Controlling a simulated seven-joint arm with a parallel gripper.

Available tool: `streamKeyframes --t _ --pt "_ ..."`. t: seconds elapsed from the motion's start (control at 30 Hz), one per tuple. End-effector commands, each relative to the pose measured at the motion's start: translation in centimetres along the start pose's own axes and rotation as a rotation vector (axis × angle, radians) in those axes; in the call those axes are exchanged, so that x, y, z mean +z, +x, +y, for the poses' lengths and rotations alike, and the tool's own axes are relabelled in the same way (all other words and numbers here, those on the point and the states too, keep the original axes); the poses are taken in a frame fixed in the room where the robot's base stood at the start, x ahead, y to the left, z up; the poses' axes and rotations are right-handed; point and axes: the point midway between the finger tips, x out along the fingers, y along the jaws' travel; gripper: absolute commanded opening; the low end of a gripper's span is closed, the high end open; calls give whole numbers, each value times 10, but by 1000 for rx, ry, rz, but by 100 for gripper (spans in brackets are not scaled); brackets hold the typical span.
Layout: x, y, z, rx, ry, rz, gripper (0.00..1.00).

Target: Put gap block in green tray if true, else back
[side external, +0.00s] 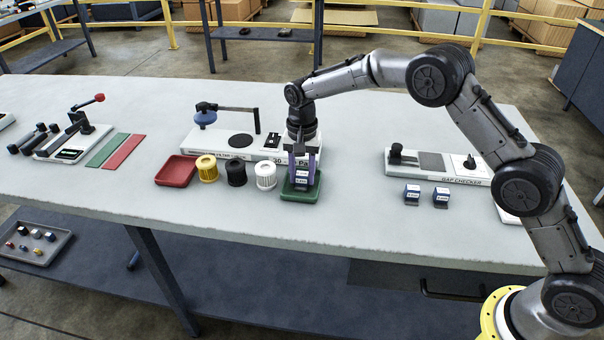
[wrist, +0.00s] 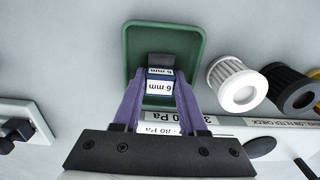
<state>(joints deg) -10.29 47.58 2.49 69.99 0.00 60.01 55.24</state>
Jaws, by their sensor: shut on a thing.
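My gripper (side external: 302,165) is over the green tray (side external: 316,191), with its purple fingers pointing down and shut on a small block. The held gap block (side external: 302,181) is blue with white labels. In the wrist view the block (wrist: 158,86) reads "6 mm" and sits between the fingertips, inside the outline of the green tray (wrist: 196,40). I cannot tell whether its underside touches the tray floor. Two similar blue-and-white blocks, one (side external: 412,194) left of the other (side external: 441,197), stand in front of the gap checker (side external: 455,169). The checker has a dark square pad and a white plate.
A white filter (side external: 265,176), a black filter (side external: 236,172) and a yellow filter (side external: 207,168) stand in a row left of the green tray. A red tray (side external: 176,171) is beyond them. A white test fixture (side external: 222,140) stands just behind. The bench front is clear.

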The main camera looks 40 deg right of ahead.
Motion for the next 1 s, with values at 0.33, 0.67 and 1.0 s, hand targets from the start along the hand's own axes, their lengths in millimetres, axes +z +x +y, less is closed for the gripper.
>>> streamKeyframes --t 0.33,0.67,1.0 --pt "0 3 0 -1 0 1 45" --pt "0 2 0 -1 0 1 54" --pt "-1 -40 -1 -6 0 4 54"
